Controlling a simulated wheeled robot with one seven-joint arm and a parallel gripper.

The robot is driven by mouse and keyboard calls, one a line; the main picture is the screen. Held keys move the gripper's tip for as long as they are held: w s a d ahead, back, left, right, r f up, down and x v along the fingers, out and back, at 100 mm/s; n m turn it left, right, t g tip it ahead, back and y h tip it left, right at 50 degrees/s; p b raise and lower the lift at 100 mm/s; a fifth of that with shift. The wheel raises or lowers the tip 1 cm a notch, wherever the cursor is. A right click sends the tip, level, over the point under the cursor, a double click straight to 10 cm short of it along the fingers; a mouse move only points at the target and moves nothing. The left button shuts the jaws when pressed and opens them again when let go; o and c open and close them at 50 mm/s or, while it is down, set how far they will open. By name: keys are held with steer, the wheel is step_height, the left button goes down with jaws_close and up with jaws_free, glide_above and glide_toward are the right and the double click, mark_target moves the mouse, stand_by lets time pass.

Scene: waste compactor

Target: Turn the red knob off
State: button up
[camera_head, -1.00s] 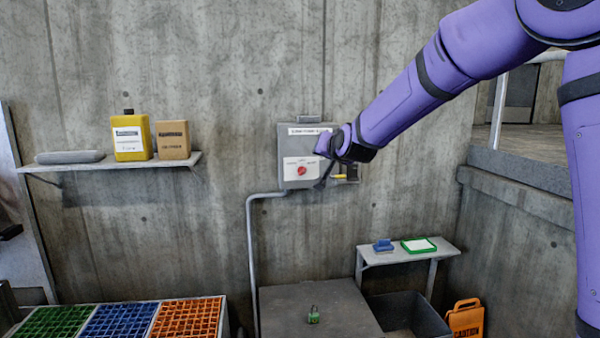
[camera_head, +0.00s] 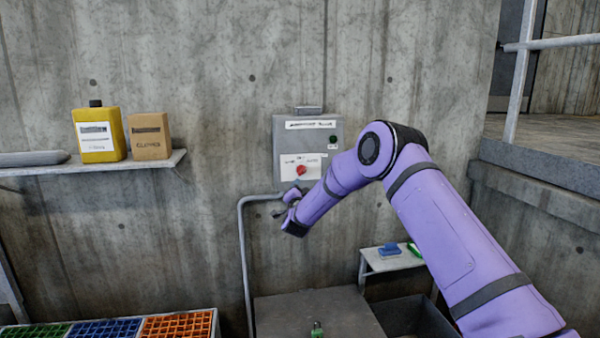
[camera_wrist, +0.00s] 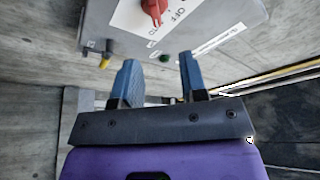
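The red knob (camera_head: 301,170) sits on a white label plate on the front of a grey control box (camera_head: 285,135) on the concrete wall. In the wrist view the knob (camera_wrist: 153,8) shows at the top edge, partly cut off, with "OFF" lettering beside it. My gripper (camera_wrist: 158,75) is open, its two blue fingers apart with nothing between them. It is apart from the knob. In the head view my gripper (camera_head: 289,204) is below and slightly left of the knob, near the box's lower edge.
A green button (camera_head: 333,139) is on the box's upper right. A grey conduit (camera_head: 242,240) runs down the wall from the box's lower left. A shelf (camera_head: 100,168) holds a yellow jug and a brown box at left. A small table (camera_head: 395,264) stands lower right.

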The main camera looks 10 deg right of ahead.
mark_target(303, 172)
steer(key=x, duration=1.1)
steer(key=shift+w+d+f, duration=0.1)
steer(key=shift+d+f, duration=0.05)
steer(key=shift+f, duration=0.15)
jaws_close()
